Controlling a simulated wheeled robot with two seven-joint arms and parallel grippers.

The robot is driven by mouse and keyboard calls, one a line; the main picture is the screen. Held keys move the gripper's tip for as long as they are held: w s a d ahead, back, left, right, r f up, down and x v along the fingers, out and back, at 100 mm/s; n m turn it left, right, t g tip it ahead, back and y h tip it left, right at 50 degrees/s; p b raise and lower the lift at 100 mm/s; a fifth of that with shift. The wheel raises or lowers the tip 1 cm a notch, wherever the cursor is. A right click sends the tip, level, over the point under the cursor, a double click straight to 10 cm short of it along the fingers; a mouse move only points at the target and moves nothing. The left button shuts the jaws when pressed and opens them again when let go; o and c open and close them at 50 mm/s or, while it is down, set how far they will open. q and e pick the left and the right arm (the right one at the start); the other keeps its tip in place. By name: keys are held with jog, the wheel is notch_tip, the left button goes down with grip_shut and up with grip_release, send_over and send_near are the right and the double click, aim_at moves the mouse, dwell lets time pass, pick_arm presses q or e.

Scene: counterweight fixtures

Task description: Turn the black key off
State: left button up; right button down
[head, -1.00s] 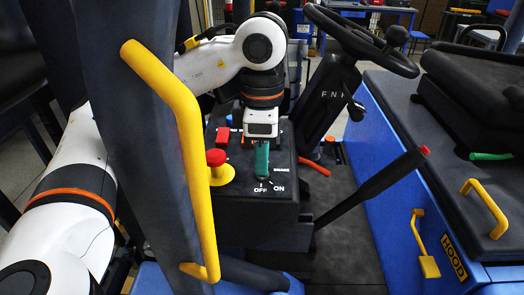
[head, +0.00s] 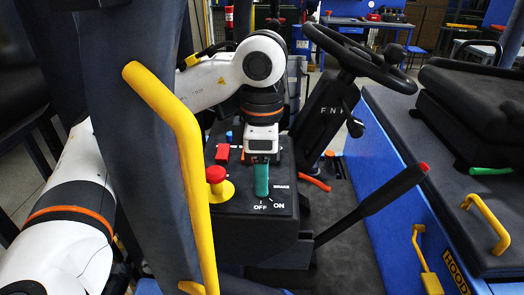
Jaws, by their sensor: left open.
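The dark control panel (head: 228,203) carries white OFF and ON labels at its front edge. My left gripper (head: 262,190) points down at the panel, its teal fingers just behind the OFF label. The black key cannot be made out; the spot behind the labels is covered by the fingers, so its position is hidden. The finger gap is seen nearly edge-on, and whether the fingers touch the key cannot be told. My right gripper is not in view.
A red-topped yellow knob (head: 217,184) and a red switch (head: 222,154) sit left of my fingers. A black lever (head: 375,205) with a red tip slants at right. A steering wheel (head: 360,55) stands behind. A yellow grab bar (head: 180,150) crosses the near left.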

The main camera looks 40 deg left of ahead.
pick_arm(q)
notch_tip(320, 180, up, 12)
jog(key=p, duration=0.3)
jog(key=shift+f, duration=0.15)
dwell(0.4)
